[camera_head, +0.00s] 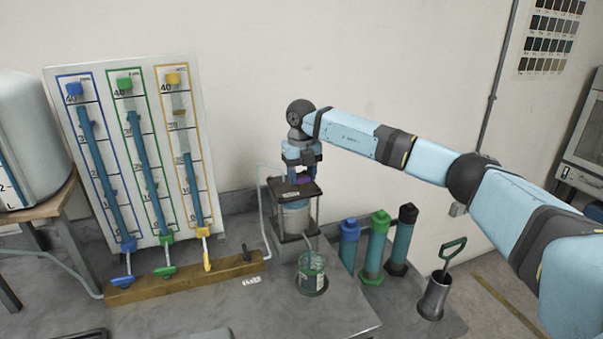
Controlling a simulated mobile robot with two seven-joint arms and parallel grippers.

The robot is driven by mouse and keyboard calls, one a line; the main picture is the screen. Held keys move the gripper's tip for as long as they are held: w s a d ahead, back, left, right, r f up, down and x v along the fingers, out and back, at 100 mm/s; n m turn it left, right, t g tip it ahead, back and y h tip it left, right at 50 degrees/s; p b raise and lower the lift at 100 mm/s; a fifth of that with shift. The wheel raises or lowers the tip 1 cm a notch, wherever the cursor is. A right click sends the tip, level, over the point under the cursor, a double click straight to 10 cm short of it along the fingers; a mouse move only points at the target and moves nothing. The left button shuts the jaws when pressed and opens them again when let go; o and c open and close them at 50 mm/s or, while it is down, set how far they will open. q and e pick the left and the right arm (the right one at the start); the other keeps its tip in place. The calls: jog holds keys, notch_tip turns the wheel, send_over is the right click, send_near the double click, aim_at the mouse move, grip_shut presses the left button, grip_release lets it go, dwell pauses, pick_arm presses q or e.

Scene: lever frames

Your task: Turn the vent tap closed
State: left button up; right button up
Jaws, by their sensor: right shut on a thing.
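My right gripper (301,172) points down over a small dark stand and is shut on a purple piece (302,180) at the stand's top, which it mostly hides. A wooden bar (180,283) on the bench carries blue (122,281), green (164,271) and yellow (207,264) tap handles. A small black upright tap (246,252) stands at the bar's right end, near a white label too small to read. I cannot tell from the picture which tap is the vent. My left gripper is not in view.
A board (140,150) with three liquid tubes leans behind the bar. The stand (296,190) holds a clear vessel (295,217). In front is a green-rimmed beaker (312,272); at right are several capped cylinders (376,247) and a metal cup (434,297) with a green-handled tool.

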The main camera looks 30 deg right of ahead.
jog(key=shift+r+m, duration=0.1)
jog(key=shift+m, duration=0.2)
jog(key=o, duration=0.9)
notch_tip(320, 180, up, 14)
jog(key=shift+f+b, duration=0.1)
jog(key=shift+b, duration=0.65)
